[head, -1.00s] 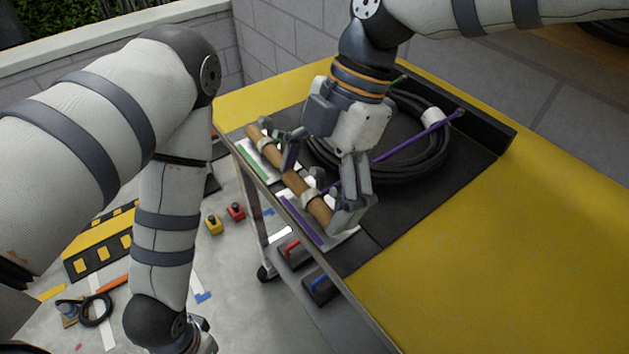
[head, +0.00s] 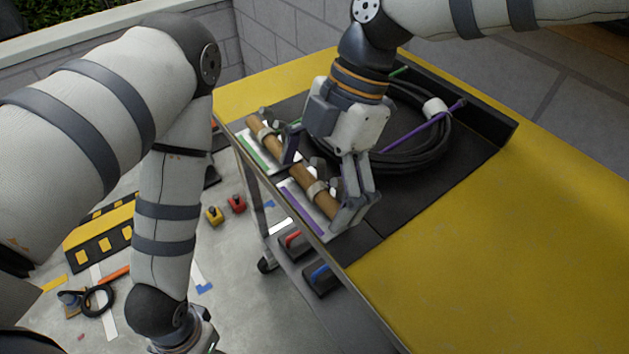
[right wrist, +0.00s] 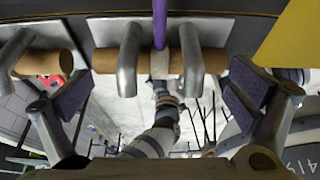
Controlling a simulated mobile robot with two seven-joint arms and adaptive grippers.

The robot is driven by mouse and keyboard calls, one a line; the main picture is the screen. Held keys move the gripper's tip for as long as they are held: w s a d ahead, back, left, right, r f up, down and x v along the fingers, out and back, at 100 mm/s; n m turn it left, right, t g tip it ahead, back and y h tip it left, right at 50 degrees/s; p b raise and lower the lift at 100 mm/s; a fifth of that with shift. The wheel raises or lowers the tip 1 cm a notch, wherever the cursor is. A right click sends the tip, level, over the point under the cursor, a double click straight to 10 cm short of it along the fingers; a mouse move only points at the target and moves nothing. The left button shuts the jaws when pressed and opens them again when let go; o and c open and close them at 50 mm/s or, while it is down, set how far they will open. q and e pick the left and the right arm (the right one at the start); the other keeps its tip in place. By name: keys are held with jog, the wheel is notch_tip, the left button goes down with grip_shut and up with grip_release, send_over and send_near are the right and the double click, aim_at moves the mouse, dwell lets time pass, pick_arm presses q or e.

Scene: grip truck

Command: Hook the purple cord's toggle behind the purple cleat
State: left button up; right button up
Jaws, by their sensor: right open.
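The purple cord's toggle (head: 325,202) is a brown wooden bar. It lies along the two grey metal prongs of the purple cleat (head: 316,187), on a white plate with a purple stripe. In the right wrist view the prongs (right wrist: 128,60) cross in front of the toggle (right wrist: 105,61). The purple cord (right wrist: 159,25) runs between them to a pale collar at the toggle's middle. My right gripper (head: 322,175) is open above the cleat, with one finger off each end of the toggle in the wrist view (right wrist: 163,95). My left gripper (head: 195,340) is partly cut off at the lower edge.
A second wooden toggle (head: 265,135) lies at the neighbouring green-striped cleat. A coiled black cable (head: 420,155) lies behind my right gripper, with the purple cord (head: 420,128) crossing it. The yellow cart top (head: 480,240) is clear at the right.

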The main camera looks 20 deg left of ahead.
jog(key=v, duration=1.2)
